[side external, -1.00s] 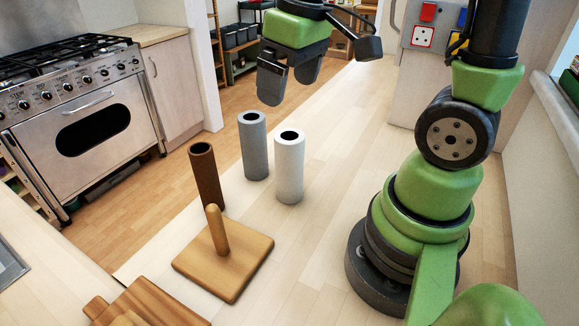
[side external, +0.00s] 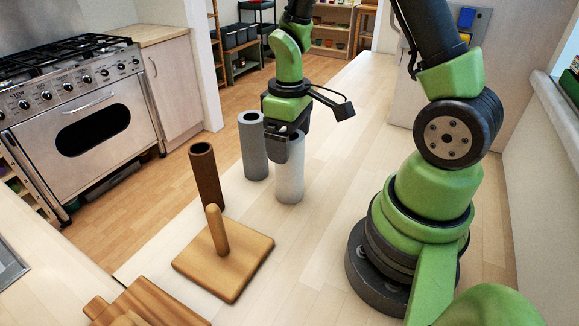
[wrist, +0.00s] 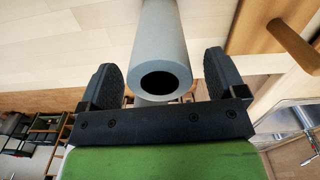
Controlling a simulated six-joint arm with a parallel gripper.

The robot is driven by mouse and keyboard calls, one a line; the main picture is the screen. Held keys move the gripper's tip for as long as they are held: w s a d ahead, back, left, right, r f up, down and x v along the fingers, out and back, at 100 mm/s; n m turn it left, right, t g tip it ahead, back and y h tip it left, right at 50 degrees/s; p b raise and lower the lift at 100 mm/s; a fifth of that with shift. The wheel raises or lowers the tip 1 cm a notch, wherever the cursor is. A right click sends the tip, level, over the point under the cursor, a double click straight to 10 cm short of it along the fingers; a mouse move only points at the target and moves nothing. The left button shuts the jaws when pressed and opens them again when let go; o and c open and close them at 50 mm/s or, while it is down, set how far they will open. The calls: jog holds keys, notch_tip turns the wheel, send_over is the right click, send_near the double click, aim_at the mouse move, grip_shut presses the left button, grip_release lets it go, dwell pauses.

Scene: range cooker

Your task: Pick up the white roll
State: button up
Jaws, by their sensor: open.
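The white roll (side external: 290,184) stands upright on the worktop, and its upper end is hidden behind my gripper (side external: 285,147) in the side view. My gripper points down over it, jaws open. In the wrist view, a roll (wrist: 166,35) that appears to be the white one, looking grey in shade, shows its dark hole between the fingers of my gripper (wrist: 162,80). A gap shows on each side of it. The grey roll (side external: 254,150) stands upright just behind and left of the white one, close to the gripper.
A brown roll (side external: 206,178) stands upright to the left. A wooden stand with a peg (side external: 252,262) is in front. A wooden board (side external: 150,302) lies at the near edge. The worktop right of the white roll is clear. A cooker (side external: 95,125) is beyond.

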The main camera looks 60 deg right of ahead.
jog(key=shift+f, duration=1.15)
jog(key=c, duration=1.1)
jog(key=shift+r, duration=0.1)
